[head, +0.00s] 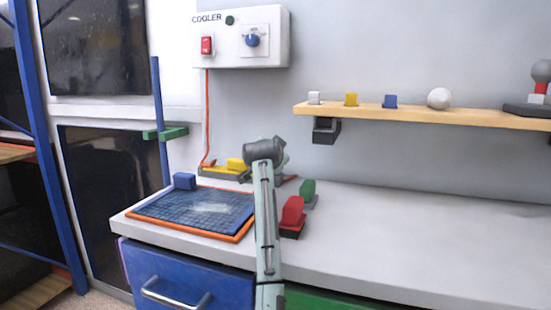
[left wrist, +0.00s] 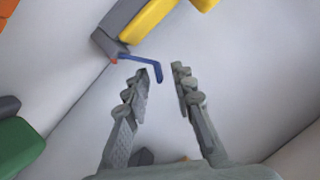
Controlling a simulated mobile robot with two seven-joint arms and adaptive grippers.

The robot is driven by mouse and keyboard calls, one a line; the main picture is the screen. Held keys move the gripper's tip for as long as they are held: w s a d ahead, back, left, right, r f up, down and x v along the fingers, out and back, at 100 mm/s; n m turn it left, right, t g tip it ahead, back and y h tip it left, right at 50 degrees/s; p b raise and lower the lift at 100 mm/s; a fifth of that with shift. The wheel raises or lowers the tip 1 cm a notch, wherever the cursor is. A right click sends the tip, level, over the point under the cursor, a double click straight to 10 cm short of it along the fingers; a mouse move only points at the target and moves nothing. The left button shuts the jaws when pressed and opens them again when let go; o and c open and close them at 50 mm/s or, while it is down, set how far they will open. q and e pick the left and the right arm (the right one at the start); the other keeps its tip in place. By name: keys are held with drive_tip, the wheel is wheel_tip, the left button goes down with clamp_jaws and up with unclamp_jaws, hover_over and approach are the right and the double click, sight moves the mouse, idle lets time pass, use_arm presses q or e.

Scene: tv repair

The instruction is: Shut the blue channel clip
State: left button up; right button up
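A thin blue bent lever (left wrist: 145,62), which looks like part of the blue channel clip, shows in the left wrist view. It extends from the end of a grey body beside a yellow block (left wrist: 150,18). My left gripper (left wrist: 159,76) is open. The lever's bent end lies near the gap between the fingertips; I cannot tell if it touches them. In the head view my left arm reaches over the bench, and its wrist (head: 264,150) hides the lever and most of the gripper. The yellow block (head: 237,164) shows left of the wrist. My right gripper is not in view.
An orange-edged blue mat (head: 150,218) lies left of my arm, with a blue block (head: 185,181) at its far corner. Red (head: 292,211) and green (head: 308,191) blocks stand right. A cooler box (head: 240,37) and a shelf (head: 420,115) are on the wall. The bench's right side is clear.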

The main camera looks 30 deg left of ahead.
use_arm(q)
clamp_jaws()
drive_tip(key=shift+a, duration=0.15)
drive_tip(key=n, duration=0.1)
drive_tip(key=a+h, duration=0.1)
drive_tip(key=n, duration=0.1)
drive_tip(key=shift+s+a+f+n+h, duration=0.15)
drive_tip(key=shift+s+f+n+h, duration=0.15)
drive_tip(key=shift+h, duration=0.1)
drive_tip(key=shift+a+f+n+h, duration=0.25)
drive_tip(key=shift+n+h, duration=0.1)
drive_tip(key=shift+n, duration=0.2)
drive_tip(key=shift+a+f+n+h, duration=0.15)
drive_tip(key=shift+a+n+h, duration=0.15)
drive_tip(key=shift+n, duration=0.25)
drive_tip(key=shift+o, duration=0.7)
unclamp_jaws()
drive_tip(key=shift+t, duration=0.3)
drive_tip(key=v, duration=1.2)
drive_tip(key=shift+r, duration=0.1)
